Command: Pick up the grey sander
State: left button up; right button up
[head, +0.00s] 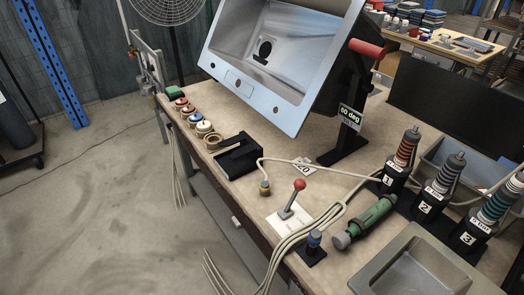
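Three upright tools stand in black numbered holders at the right of the table. The middle one, in holder 2, is a tool with grey bands (448,172) and looks most like the grey sander. The tool with orange-red bands (404,150) stands in holder 1 to its left. The tool with teal bands (498,200) stands in holder 3 to its right. A green cylindrical tool with a grey end (371,216) lies on the table in front of holder 1. Neither of my grippers is in view.
A tilted metal sink (224,85) on a black stand marked 60 deg fills the back. A grey tray (385,275) lies in front of the holders. A red-knobbed lever (292,200), a black open fixture (237,157) and loose cables crowd the front edge. Several small round pads line the left.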

aim_at(438, 191)
jog(key=z, duration=1.5)
jog(key=j, duration=1.25)
